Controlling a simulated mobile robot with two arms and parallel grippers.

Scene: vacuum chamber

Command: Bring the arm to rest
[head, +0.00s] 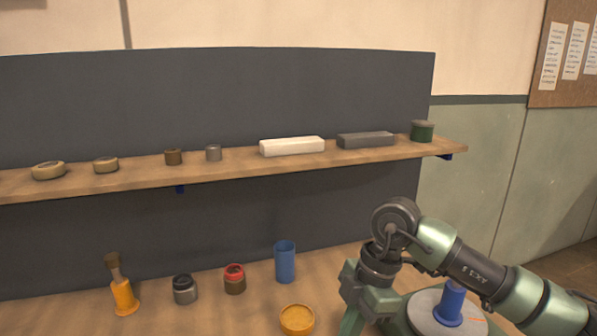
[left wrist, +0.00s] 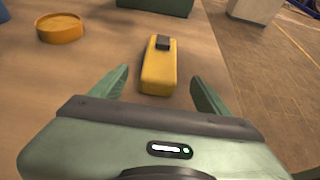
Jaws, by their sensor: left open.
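In the left wrist view, my left gripper (left wrist: 160,88) is open, its two green fingers spread wide. A yellow block (left wrist: 158,72) with a dark top piece lies on the bench beyond and between the fingertips. Nothing is seen held. A round orange dish (left wrist: 60,28) is to the left. In the head view, one green and black arm comes in from the right, and its gripper (head: 362,312) points down over the bench, just right of the same orange dish (head: 297,319). The fingertips are partly cut off there. The yellow block is not seen in the head view.
A wooden shelf (head: 230,173) above the bench holds a white block (head: 291,146), a grey block (head: 366,139), a green tin (head: 422,131) and small round pieces. A blue cup (head: 285,262), two jars and an orange bottle (head: 125,297) stand on the bench.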

